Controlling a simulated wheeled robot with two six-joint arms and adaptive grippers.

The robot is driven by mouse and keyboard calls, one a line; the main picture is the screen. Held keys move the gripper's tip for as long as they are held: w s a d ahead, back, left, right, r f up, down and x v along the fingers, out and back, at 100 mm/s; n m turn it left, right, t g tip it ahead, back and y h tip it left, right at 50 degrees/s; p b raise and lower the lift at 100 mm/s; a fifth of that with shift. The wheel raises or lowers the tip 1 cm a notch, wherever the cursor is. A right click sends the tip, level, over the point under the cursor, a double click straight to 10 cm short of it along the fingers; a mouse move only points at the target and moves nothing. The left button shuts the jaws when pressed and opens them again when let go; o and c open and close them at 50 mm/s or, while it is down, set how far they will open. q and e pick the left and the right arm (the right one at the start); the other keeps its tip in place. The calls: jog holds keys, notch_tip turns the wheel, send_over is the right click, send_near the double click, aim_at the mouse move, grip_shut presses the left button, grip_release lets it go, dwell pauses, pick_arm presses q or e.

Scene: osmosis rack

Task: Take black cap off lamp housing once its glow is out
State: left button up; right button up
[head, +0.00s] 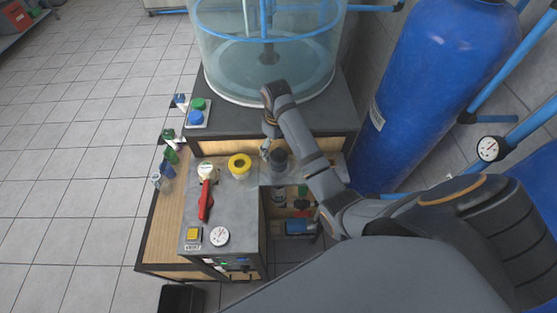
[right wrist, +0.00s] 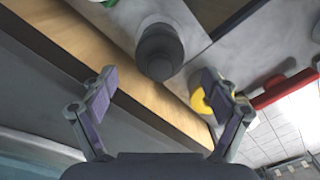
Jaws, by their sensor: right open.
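The black cap (head: 278,160) sits upright on the grey bench top, right of the yellow ring. In the right wrist view it is a dark round shape (right wrist: 160,52) ahead of the fingers. The lamp housing under it is mostly hidden by the cap, and I see no glow around it. My right gripper (head: 266,148) is just behind and left of the cap in the head view. Its two fingers show in the right wrist view (right wrist: 158,90), spread wide and empty, with the cap beyond and between them, not touched. My left gripper is not in view.
A yellow ring (head: 239,162) and a red-handled valve (head: 205,200) stand left of the cap. A yellow button (head: 194,235) and a gauge (head: 219,236) are at the bench front. A clear tank (head: 265,60) stands behind, and a blue cylinder (head: 430,75) stands right.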

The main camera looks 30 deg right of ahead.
aim_at(278, 157)
jog(key=shift+s+f+p, duration=0.1)
jog(key=shift+f+p, duration=0.2)
jog(key=shift+p, duration=0.15)
jog(key=f, duration=0.1)
jog(key=f+p, duration=0.1)
jog(key=f, duration=0.2)
jog(key=shift+s+d+p, duration=0.15)
jog(key=shift+s+p, duration=0.1)
jog(key=shift+p, duration=0.15)
jog(key=shift+w+f, duration=0.1)
jog(key=shift+f, duration=0.25)
jog(key=c, duration=1.2)
notch_tip(278, 157, up, 6)
jog(key=shift+b, duration=1.15)
notch_tip(278, 157, up, 4)
jog(key=shift+r+p, duration=0.1)
jog(key=shift+p, duration=1)
